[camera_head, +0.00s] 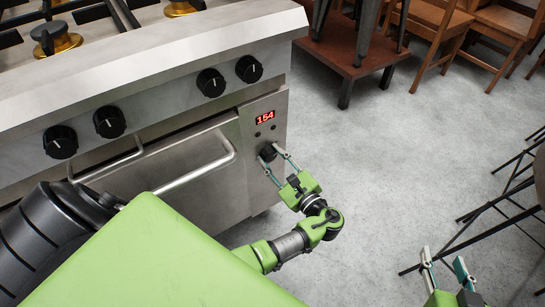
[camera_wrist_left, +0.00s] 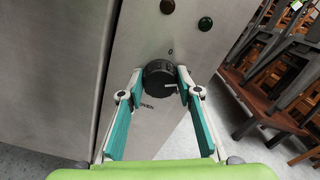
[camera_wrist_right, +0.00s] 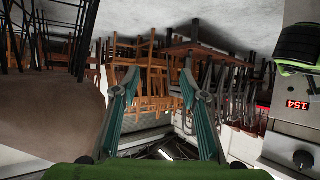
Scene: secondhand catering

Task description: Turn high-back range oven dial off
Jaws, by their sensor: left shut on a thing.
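The oven dial (camera_head: 267,152) is a black round knob on the steel front panel of the range (camera_head: 247,160), below a red display (camera_head: 265,118) reading 154. In the left wrist view the dial (camera_wrist_left: 158,74) has a white pointer mark toward its lower right; a "0" is above it and "OVEN" below. My left gripper (camera_head: 270,158) is shut on the dial, one finger on each side. My right gripper (camera_head: 447,265) is open and empty, away from the range at the lower right. The dial (camera_wrist_right: 303,159) also shows at the right wrist view's edge.
Several black burner knobs (camera_head: 109,122) line the upper panel, with oven door handles (camera_head: 198,164) beneath. A wooden table (camera_head: 352,45) and chairs (camera_head: 505,25) stand behind; dark metal legs (camera_head: 470,215) are at the right. The grey floor (camera_head: 400,150) between is clear.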

